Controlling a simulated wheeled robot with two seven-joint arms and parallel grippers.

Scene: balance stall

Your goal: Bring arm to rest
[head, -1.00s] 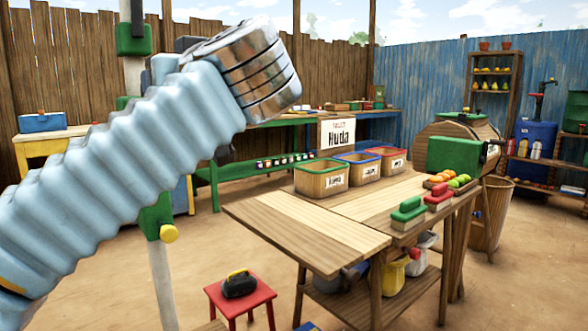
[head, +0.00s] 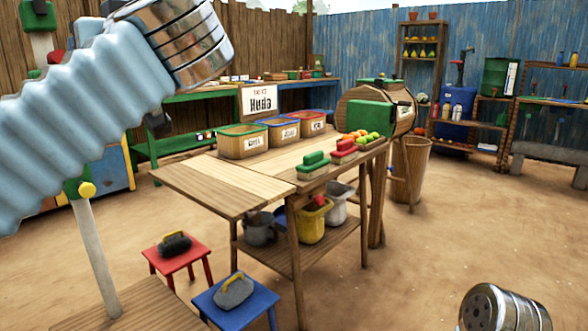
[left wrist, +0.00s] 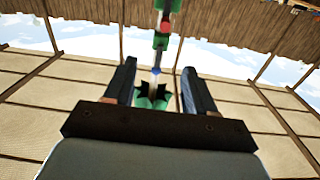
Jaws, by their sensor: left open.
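My left arm (head: 80,110) crosses the upper left of the head view, up to a shiny metal wrist joint. Its gripper is not clearly visible there. In the left wrist view my left gripper (left wrist: 157,73) is open, its two dark fingers apart. A green fitting (left wrist: 153,97) with a blue ball (left wrist: 156,71) and a thin rod shows between and beyond the fingers; I cannot tell whether they touch it. A white post (head: 95,255) with a green clamp and yellow knob (head: 87,189) stands behind my arm. A metal joint of my right arm (head: 497,308) shows at bottom right; its gripper is out of view.
A wooden table (head: 200,189) holds labelled bins (head: 243,142), brushes (head: 313,163) and fruit. A red stool (head: 165,263) and blue stool (head: 225,315) carry dark and grey weights. A barrel (head: 372,108) stands behind. The floor at right is open.

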